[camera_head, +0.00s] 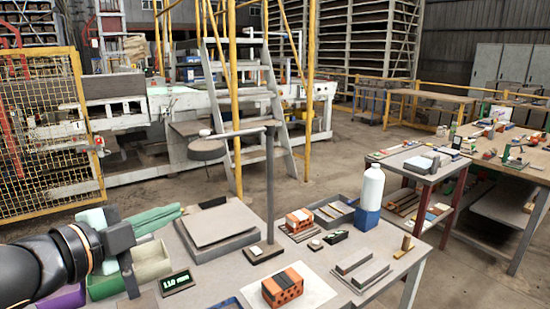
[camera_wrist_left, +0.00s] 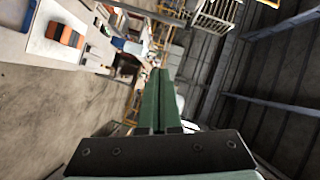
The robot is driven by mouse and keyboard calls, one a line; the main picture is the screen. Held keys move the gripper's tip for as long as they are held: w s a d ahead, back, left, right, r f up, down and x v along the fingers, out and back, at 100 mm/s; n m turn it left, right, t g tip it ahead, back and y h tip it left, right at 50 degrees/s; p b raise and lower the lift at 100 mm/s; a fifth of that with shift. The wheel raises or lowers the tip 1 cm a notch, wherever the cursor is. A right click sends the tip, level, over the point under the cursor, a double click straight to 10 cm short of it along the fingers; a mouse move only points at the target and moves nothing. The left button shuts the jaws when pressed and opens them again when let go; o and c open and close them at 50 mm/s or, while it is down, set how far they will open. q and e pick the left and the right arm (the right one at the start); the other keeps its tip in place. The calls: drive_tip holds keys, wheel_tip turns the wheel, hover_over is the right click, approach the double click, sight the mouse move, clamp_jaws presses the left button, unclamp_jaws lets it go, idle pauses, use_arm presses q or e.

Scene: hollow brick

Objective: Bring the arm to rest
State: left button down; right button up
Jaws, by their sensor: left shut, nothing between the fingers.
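My left arm comes in from the left edge of the head view. Its left gripper (camera_head: 176,211) has green fingers pointing to the right, above the left part of the near table (camera_head: 226,268). In the left wrist view the two fingers (camera_wrist_left: 160,75) lie side by side, shut, with nothing between them. The gripper appears clear of the tabletop. My right gripper is in neither view.
An orange hollow brick (camera_head: 283,287) lies on a white sheet. Another brick (camera_head: 299,220) sits farther back. A white bottle (camera_head: 372,187), a grey slab (camera_head: 218,225) and a dark post (camera_head: 270,185) also stand there. Bins (camera_head: 151,262) lie beneath the gripper.

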use_arm(q)
drive_tip(key=s+d+f+n+g+y, duration=0.1)
drive_tip(key=s+f+n, duration=0.15)
drive_tip(key=f, duration=0.55)
drive_tip(key=s+f+n+g+y, duration=0.15)
drive_tip(key=f+n, duration=0.25)
drive_tip(key=f, duration=0.4)
drive_tip(key=s+d+f+n+g+y, duration=0.1)
drive_tip(key=s+f+n+g, duration=0.15)
drive_tip(key=f, duration=0.45)
drive_tip(key=s+a+f+n+g+y, duration=0.2)
drive_tip(key=s+a+f+n+g, duration=0.15)
drive_tip(key=s+f, duration=0.55)
drive_tip(key=s+a+f+n+g+y, duration=0.25)
drive_tip(key=s+f+n, duration=0.35)
drive_tip(key=s, duration=0.4)
drive_tip(key=w+d+f+t+h, duration=0.1)
drive_tip(key=w+d+f+t, duration=0.1)
drive_tip(key=f, duration=0.4)
drive_tip(key=w+d+f+m+t+h, duration=0.1)
drive_tip(key=w+d+f+t, duration=0.1)
drive_tip(key=f, duration=0.4)
drive_tip(key=shift+w+d+t+h, duration=0.15)
drive_tip(key=shift+w+t+h, duration=0.3)
drive_tip(key=shift+t, duration=0.55)
